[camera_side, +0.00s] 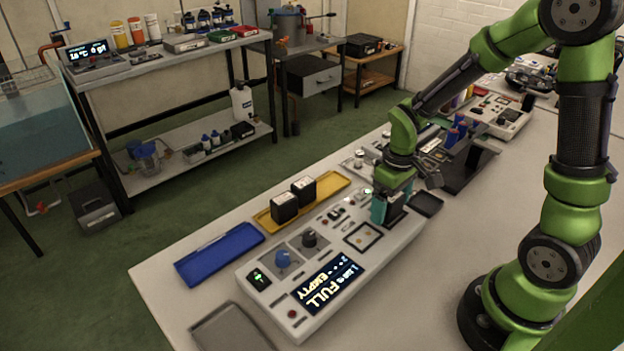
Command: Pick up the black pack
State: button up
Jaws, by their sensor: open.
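Two black packs stand upright side by side on a yellow tray (328,190). The nearer black pack (284,208) is at the tray's left part, and the other black pack (304,191) is just right of and behind it. My gripper (390,218) points down at the right end of a white control panel (335,285). It is to the right of both packs and apart from them. Its jaws are open. Dark and teal parts show at its fingers, and I cannot tell whether anything is between them.
More devices stand behind my gripper.

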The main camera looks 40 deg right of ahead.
jog(key=c, duration=1.3)
